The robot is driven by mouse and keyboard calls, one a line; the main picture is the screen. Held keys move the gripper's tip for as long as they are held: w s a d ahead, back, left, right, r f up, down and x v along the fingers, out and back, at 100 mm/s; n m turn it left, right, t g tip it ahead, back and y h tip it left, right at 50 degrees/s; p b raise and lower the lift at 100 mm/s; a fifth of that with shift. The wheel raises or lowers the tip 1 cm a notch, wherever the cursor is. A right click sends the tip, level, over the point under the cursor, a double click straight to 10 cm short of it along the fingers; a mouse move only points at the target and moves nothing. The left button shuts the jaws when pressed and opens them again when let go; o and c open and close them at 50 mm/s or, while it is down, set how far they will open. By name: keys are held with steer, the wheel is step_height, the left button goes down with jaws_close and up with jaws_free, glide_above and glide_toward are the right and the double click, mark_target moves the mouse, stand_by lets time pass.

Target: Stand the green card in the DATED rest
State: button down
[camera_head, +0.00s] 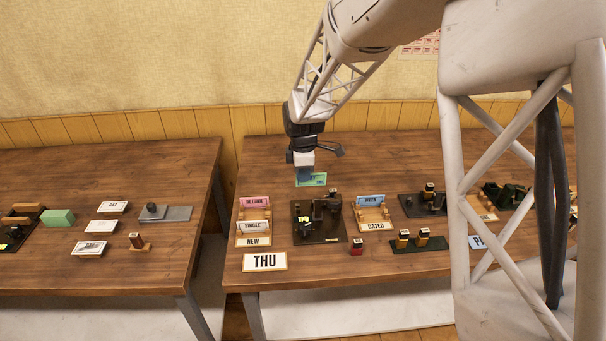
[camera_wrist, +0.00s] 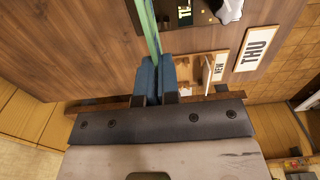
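The green card (camera_head: 317,180) is held upright in my gripper (camera_head: 305,175), above the back of the right-hand table. In the wrist view the blue fingertips (camera_wrist: 157,78) are closed on the green card (camera_wrist: 150,28), which I see edge-on. The wooden DATED rest (camera_head: 376,226) stands to the right of and nearer than my gripper. A blue card (camera_head: 371,200) stands at its back; the middle of the rest shows no card. My gripper is apart from the rest, which I cannot make out in the wrist view.
A dark press (camera_head: 320,236) stands between the DATED rest and the NEW rest (camera_head: 254,241), which holds a pink card (camera_head: 254,202) and a SINGLE card (camera_head: 252,226). A THU sign (camera_head: 265,262) lies in front.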

steer(key=shift+d, duration=0.1)
steer(key=s+d+f, duration=0.1)
steer(key=s+d, duration=0.1)
steer(key=d, duration=0.7)
steer(key=s+d+f, duration=0.1)
steer(key=s+d, duration=0.2)
steer(key=d, duration=0.7)
steer(key=shift+f, duration=0.25)
steer(key=shift+f, duration=0.15)
steer(key=shift+f, duration=3.35)
steer(key=shift+f, duration=0.25)
steer(key=c, duration=1.8)
jaws_free()
steer(key=o, duration=1.1)
steer(key=shift+r, duration=0.2)
